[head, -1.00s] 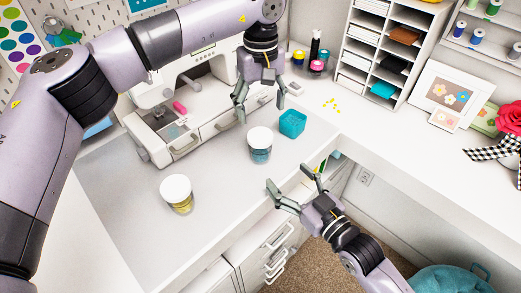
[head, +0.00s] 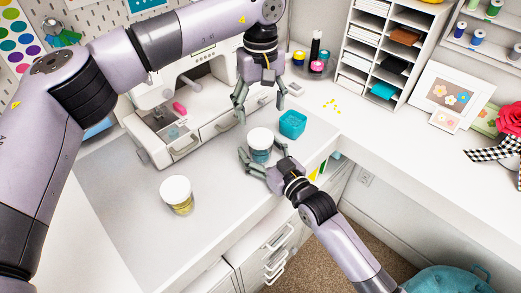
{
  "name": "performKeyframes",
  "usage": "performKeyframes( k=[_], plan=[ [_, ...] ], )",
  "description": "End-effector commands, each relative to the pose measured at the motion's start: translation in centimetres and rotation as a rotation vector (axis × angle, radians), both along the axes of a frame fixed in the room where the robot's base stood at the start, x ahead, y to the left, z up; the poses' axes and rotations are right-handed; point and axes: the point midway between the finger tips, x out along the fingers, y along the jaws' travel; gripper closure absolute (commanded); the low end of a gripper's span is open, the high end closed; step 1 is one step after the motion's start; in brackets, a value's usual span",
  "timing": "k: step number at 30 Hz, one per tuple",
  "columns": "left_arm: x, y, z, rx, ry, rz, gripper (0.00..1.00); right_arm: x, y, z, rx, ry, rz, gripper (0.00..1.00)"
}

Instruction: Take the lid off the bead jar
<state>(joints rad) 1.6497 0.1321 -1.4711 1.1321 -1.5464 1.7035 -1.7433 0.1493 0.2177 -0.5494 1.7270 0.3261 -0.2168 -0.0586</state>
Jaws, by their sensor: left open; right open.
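A clear jar with blue contents (head: 260,156) and a white lid (head: 260,138) stands upright on the white desk, lid on. A second white-lidded jar with yellow contents (head: 177,196) stands to its lower left. My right gripper (head: 262,154) is open, its two fingers on either side of the blue jar's body; I cannot tell whether they touch it. It hides part of the jar's lower side. My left gripper (head: 261,108) is open and empty, pointing down above and behind the blue jar, apart from the lid.
A small blue open container (head: 292,124) stands close to the right of the blue jar. A white sewing machine (head: 165,125) is behind to the left. The desk in front of the jars is clear.

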Motion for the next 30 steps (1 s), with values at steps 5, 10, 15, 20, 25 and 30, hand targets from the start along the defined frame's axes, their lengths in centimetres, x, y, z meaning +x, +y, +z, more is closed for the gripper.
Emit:
performKeyframes(
  k=[5,10,15,20,25,30],
  plan=[
    [0.00,0.00,0.00,0.000,0.000,0.000,0.30,-0.02,-0.01,0.01,0.000,0.000,0.000,0.31],
    [0.00,0.00,0.00,0.000,0.000,0.000,0.30,-0.03,-0.03,0.01,0.000,0.000,0.000,0.42],
    [0.00,0.00,0.00,0.000,0.000,0.000,0.30,-0.02,-0.04,0.00,0.000,0.000,0.000,0.53],
    [0.00,0.00,0.00,0.000,0.000,0.000,0.30,-0.03,-0.04,0.00,0.000,0.000,0.000,0.64],
    [0.00,0.00,0.00,0.000,0.000,0.000,0.30,-0.03,-0.04,0.00,0.000,0.000,0.000,0.76],
    [0.00,0.00,0.00,0.000,0.000,0.000,0.30,-0.03,-0.04,0.00,0.000,0.000,0.000,0.87]
  ],
)
